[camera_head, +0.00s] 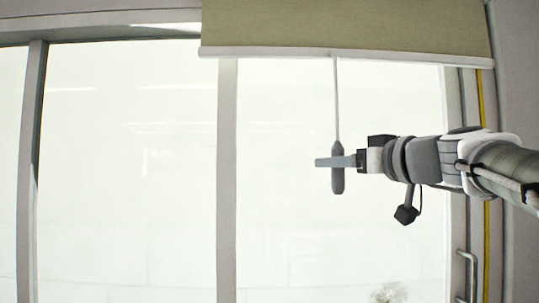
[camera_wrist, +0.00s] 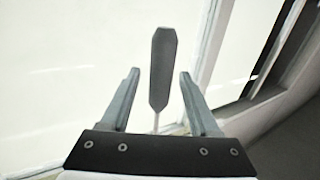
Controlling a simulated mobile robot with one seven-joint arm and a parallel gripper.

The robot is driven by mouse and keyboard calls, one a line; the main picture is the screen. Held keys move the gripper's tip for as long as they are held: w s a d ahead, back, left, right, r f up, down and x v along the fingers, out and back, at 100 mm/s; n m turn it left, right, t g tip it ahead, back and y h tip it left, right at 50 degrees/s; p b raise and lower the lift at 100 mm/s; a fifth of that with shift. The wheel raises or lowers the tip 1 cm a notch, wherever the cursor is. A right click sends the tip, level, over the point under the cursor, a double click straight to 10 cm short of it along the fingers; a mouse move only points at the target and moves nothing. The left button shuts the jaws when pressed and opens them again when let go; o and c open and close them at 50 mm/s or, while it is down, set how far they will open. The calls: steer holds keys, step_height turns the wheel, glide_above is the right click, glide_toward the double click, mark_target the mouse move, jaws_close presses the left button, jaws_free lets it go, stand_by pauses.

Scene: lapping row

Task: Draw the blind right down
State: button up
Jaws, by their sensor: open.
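The olive-green blind (camera_head: 345,25) hangs across the top of the window with a pale bottom bar (camera_head: 300,52). A thin cord (camera_head: 337,100) drops from the bar to a dark grey pull handle (camera_head: 337,180). My gripper (camera_head: 322,162) is level with the handle, and its near finger crosses in front of it. In the wrist view the handle (camera_wrist: 162,70) stands between the two open fingers of my gripper (camera_wrist: 160,85), with a gap on each side.
Bright window panes (camera_head: 130,150) lie behind, split by an upright frame post (camera_head: 227,180). A metal door handle (camera_head: 468,275) and a yellow vertical strip (camera_head: 487,240) are at the right. The space left of the pull handle is free.

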steer(key=x, duration=0.3)
steer(key=shift+w+a+p, duration=0.1)
steer(key=shift+w+p, duration=0.05)
steer(key=shift+p, duration=0.25)
jaws_close()
stand_by(1.1)
